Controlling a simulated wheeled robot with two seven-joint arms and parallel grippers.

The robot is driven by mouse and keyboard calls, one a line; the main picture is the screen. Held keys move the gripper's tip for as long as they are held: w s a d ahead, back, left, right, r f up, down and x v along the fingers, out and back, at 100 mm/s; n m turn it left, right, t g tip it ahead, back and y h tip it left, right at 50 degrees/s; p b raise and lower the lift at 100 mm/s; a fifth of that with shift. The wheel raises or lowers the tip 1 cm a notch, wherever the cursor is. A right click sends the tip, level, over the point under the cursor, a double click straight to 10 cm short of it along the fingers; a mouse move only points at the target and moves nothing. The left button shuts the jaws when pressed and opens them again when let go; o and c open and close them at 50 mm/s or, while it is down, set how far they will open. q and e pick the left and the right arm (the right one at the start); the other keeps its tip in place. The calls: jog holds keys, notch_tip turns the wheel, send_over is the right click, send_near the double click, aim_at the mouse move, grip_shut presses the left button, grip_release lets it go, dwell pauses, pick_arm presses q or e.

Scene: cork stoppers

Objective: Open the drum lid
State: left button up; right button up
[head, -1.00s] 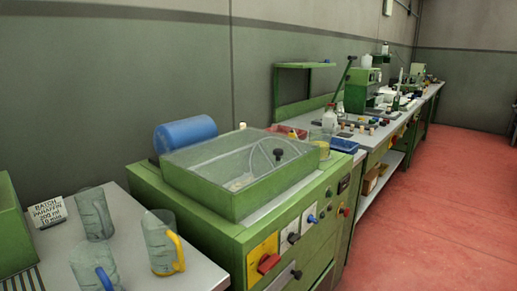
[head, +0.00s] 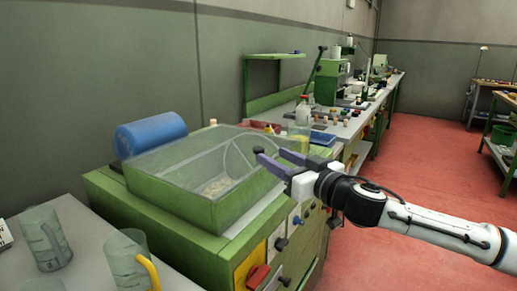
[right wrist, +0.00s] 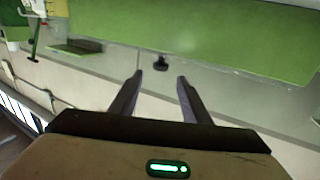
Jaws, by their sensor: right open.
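The drum is a green box-shaped housing (head: 165,205) with a clear flat lid (head: 185,150), lying shut over it. Pale pieces (head: 215,187) and a curved hose show through the lid. A small black knob (right wrist: 166,64) on the lid shows in the right wrist view, just beyond my fingertips and roughly between their lines. In the head view my fingers largely hide that knob. My right gripper (head: 268,154) is open and empty over the lid's right front corner; its two fingers also show in the right wrist view (right wrist: 159,77). My left gripper is out of view.
A blue cylinder (head: 152,134) lies behind the housing. Clear jugs (head: 127,262) stand on the bench at front left. A bottle (head: 302,112) and small items crowd the bench beyond the drum. The red floor at right is open.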

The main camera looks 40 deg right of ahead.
aim_at(260, 148)
jog(key=w+p, duration=0.2)
jog(key=w, duration=0.4)
jog(key=shift+w+r, duration=0.15)
jog(key=shift+w, duration=0.65)
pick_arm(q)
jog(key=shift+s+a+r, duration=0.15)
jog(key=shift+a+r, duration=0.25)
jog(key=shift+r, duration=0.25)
pick_arm(e)
jog(key=shift+w+f, duration=0.2)
jog(key=shift+c, duration=0.4)
pick_arm(q)
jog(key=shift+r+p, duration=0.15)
jog(key=shift+p, duration=0.15)
pick_arm(e)
grip_shut()
